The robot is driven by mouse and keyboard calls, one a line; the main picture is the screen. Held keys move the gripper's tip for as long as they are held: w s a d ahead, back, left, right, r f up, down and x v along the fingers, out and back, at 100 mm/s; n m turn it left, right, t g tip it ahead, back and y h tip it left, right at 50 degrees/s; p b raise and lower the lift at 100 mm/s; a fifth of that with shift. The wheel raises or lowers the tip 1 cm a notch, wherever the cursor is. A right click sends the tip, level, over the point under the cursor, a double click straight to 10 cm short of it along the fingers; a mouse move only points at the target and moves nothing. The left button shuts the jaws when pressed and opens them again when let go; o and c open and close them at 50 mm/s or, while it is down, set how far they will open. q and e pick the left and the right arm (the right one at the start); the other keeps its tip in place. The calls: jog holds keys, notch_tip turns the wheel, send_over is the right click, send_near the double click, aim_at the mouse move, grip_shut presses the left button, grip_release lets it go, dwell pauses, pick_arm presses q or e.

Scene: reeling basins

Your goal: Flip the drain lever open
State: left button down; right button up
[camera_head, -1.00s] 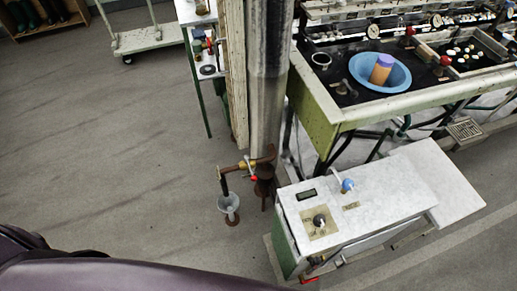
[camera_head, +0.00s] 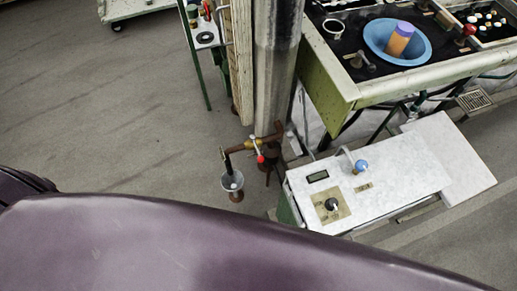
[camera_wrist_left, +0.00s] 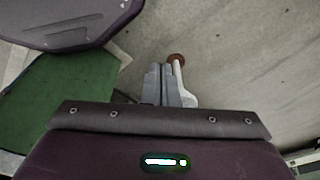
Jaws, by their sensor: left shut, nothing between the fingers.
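A short lever with a red tip (camera_head: 260,158) sits on a rusty pipe (camera_head: 268,138) with a brass-coloured valve body (camera_head: 252,144), beside the grey column. The pipe's end hangs over a grey funnel (camera_head: 232,181) on a brown foot. In the left wrist view my left gripper (camera_wrist_left: 160,68) is shut and empty. A pale funnel-like piece (camera_wrist_left: 187,97) with a brown round end shows just right of its fingers; I cannot tell whether they touch. The red-tipped lever is not visible in the wrist view. My right gripper is in neither view.
A white-topped cabinet (camera_head: 400,165) with a knob and a blue-balled handle stands right of the pipe. The round column (camera_head: 275,80) rises behind the pipe. A basin bench (camera_head: 345,85) is beyond. The floor left of the funnel is clear. My purple body part covers the foreground.

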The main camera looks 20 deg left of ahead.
pick_arm(q)
jog(key=w+d+r+t+b, duration=0.1)
jog(key=w+b, duration=0.1)
jog(key=w, duration=0.5)
jog(key=w+d+r+t+b, duration=0.1)
jog(key=w+r+b, duration=0.1)
jog(key=w, duration=0.5)
jog(key=w+d+r+m+t+h+b, duration=0.25)
jog(key=w+d+r+b, duration=0.2)
jog(key=w+r, duration=0.55)
jog(key=w+d+r+m+t+h+b, duration=0.2)
jog(key=w+d+r+m+h+b, duration=0.15)
jog(key=w+d+r, duration=0.6)
jog(key=s+a+r+m+g+h+b, duration=0.1)
jog(key=s+a+r+m+g, duration=0.1)
jog(key=a, duration=0.6)
jog(key=shift+a+r+m+g+b, duration=0.2)
jog(key=shift+r+m+g+b, duration=0.1)
jog(key=shift+r+g, duration=0.5)
jog(key=shift+w+f, duration=0.1)
